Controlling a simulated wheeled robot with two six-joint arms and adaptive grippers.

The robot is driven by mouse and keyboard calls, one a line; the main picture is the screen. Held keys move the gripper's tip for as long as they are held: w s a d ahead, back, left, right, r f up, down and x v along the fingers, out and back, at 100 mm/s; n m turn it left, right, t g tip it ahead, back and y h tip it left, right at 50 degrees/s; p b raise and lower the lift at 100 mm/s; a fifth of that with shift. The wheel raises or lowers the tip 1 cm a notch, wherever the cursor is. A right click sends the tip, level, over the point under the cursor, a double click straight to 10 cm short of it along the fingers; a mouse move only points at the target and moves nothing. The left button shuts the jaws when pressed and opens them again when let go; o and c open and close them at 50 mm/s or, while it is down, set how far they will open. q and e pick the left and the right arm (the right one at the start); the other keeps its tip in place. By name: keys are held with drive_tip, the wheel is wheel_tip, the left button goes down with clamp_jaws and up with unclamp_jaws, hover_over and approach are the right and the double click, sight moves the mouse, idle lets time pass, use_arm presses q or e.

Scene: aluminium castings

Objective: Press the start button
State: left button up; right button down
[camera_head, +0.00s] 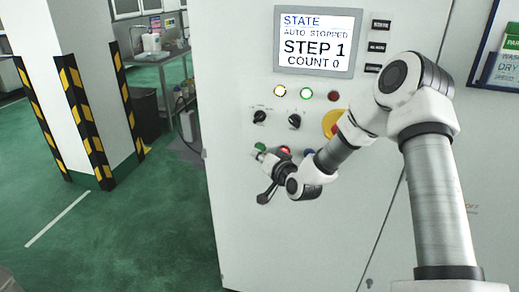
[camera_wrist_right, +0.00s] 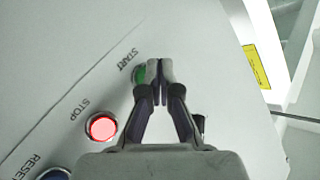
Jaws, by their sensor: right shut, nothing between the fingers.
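The green start button (camera_wrist_right: 139,75) sits beside its START label on the white cabinet front. In the wrist view the right fingertips partly cover it. In the head view the green button (camera_head: 260,147) shows at the left of the lower button row. My right gripper (camera_head: 264,198) is shut and empty, in front of the panel near that row. In the wrist view its fingertips (camera_wrist_right: 153,72) are together, at the right edge of the button. I cannot tell whether they touch it. My left gripper is not in view.
The lit red STOP button (camera_wrist_right: 102,126) and the blue RESET button (camera_wrist_right: 54,174) are close by. The screen (camera_head: 318,42) reads AUTO STOPPED, STEP 1, COUNT 0. Two black knobs (camera_head: 294,121) and a yellow disc (camera_head: 333,123) are above. A striped pillar (camera_head: 75,80) stands left.

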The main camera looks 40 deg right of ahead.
drive_tip(key=shift+w+d, duration=0.4)
drive_tip(key=shift+d, duration=0.1)
idle(0.8)
drive_tip(key=shift+s+a, duration=0.55)
drive_tip(key=shift+a, duration=0.1)
drive_tip(key=s+a+b, duration=0.1)
drive_tip(key=s+a, duration=0.2)
drive_tip(key=shift+s+a, duration=0.1)
drive_tip(key=shift+a, duration=0.3)
idle(0.8)
